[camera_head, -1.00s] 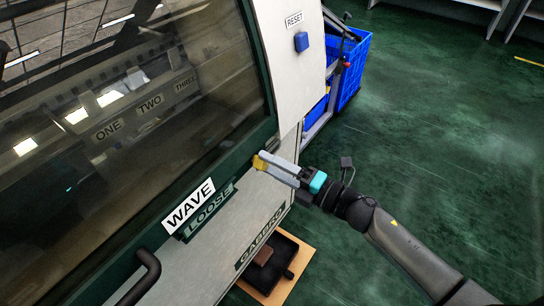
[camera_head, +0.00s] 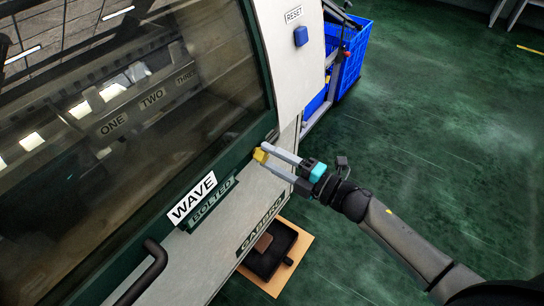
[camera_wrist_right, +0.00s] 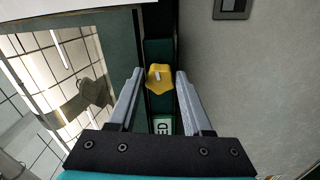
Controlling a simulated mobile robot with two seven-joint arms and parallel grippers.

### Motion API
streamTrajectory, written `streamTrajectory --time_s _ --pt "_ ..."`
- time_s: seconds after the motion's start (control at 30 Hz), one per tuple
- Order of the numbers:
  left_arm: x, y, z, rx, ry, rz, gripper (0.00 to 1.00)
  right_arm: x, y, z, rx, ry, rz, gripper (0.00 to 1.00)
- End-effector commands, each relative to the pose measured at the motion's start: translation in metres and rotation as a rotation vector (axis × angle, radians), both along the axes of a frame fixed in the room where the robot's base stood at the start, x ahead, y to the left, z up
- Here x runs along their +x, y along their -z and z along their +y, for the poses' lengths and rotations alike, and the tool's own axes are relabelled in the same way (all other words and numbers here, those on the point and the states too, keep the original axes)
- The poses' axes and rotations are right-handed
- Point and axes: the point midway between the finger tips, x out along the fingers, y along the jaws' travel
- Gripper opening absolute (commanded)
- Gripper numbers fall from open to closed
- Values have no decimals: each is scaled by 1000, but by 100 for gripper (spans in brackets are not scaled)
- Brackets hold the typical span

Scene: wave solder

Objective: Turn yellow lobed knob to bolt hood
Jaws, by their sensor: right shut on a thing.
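The yellow lobed knob (camera_head: 260,156) sits on the green lower frame of the hood (camera_head: 246,141), near its right end. My right gripper (camera_head: 268,154) reaches it from the right and is shut on it. In the right wrist view the yellow knob (camera_wrist_right: 158,78) lies between the two fingertips (camera_wrist_right: 159,73), with a small pale mark on its face. The small plate under the white WAVE sign (camera_head: 192,200) reads BOLTED (camera_head: 212,201). My left gripper is not in view.
A black handle (camera_head: 147,272) sticks out at the lower left. A blue RESET button (camera_head: 301,36) is on the pale panel. A black tray (camera_head: 270,262) lies on a board below. Blue crates (camera_head: 352,60) stand behind. The green floor at right is clear.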

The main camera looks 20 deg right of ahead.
Motion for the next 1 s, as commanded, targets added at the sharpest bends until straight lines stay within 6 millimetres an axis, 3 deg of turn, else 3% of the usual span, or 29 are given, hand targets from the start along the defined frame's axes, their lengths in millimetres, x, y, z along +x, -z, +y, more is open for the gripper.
streamTrajectory --time_s 0.07,0.1,0.33,0.77,1.0 --pt "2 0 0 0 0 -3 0 0 0 0 0 -1 0 0" --pt "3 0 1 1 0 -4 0 0 0 0 0 -1 0 53" --pt "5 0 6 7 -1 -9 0 0 0 0 -1 -1 -1 79" --pt "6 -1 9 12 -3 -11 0 -1 0 -1 -1 0 0 80" --pt "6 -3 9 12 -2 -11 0 -21 0 -16 -3 1 2 80"
